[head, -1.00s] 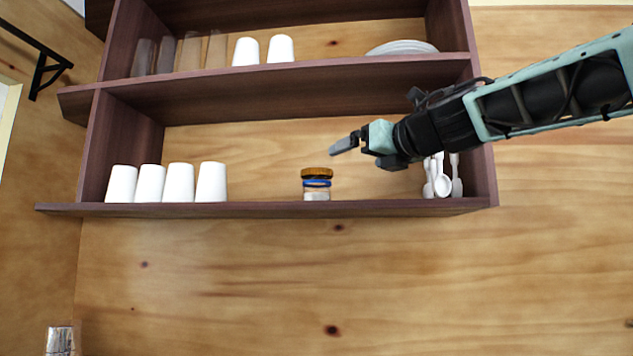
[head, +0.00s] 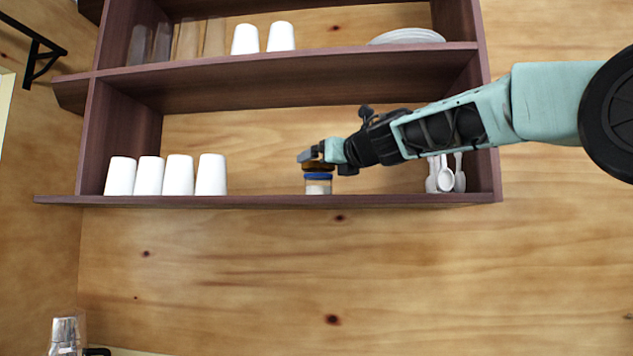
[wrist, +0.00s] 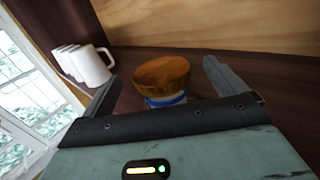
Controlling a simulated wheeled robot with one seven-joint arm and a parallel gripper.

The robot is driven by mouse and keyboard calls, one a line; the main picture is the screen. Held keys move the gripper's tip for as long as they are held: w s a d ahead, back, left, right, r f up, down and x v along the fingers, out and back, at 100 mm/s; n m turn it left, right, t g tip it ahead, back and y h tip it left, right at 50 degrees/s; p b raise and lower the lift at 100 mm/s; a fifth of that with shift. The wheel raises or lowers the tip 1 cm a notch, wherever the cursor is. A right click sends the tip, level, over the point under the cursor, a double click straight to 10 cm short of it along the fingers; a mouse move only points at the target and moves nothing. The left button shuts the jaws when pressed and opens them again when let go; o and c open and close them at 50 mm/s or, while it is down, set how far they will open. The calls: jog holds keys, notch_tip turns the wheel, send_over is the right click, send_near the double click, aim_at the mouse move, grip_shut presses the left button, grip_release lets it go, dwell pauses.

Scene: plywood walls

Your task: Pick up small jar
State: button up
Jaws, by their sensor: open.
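The small jar (head: 318,187) stands upright on the lower shelf, with a brown wooden lid, a blue band and a clear lower body. In the wrist view the jar's round wooden lid (wrist: 162,74) lies between my two fingers, with the blue band just below it. My gripper (head: 312,157) is open at the height of the lid, coming from the right and partly covering the lid in the head view. In the wrist view the fingers of my gripper (wrist: 163,80) stand apart on either side of the lid, with a gap visible at the right finger.
Several white mugs (head: 165,176) stand left of the jar on the lower shelf (head: 260,201); they also show in the wrist view (wrist: 85,65). White spoons (head: 446,178) stand at the right end. The upper shelf (head: 290,68) runs above my gripper.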

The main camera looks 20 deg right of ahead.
jog(key=p+x, duration=0.1)
jog(key=x, duration=0.3)
jog(key=shift+a, duration=0.15)
jog(key=shift+s, duration=0.1)
jog(key=c, duration=1.2)
jog(key=shift+o, duration=0.2)
jog(key=shift+r, duration=0.1)
